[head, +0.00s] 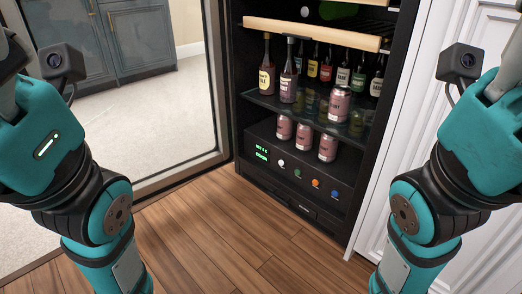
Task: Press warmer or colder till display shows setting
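The open fridge (310,203) stands ahead with a black control panel low inside it. A small display (262,153) with green digits sits at the panel's left; its digits are too small to read. To its right is a row of round buttons: white (281,163), green (297,173), orange (315,183) and blue (335,195). Their labels are not legible. My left gripper (9,60) is partly in view at the left edge and my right gripper (508,72) at the right edge. Both are well away from the panel. Their fingertips are cut off.
Pink cans (327,147) stand on the ledge above the panel. Bottles (267,66) and another can (339,103) stand on the shelf above. A wooden-fronted rack (312,33) is higher. The glass door (150,100) is swung open left. The wooden floor (215,235) in front is clear.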

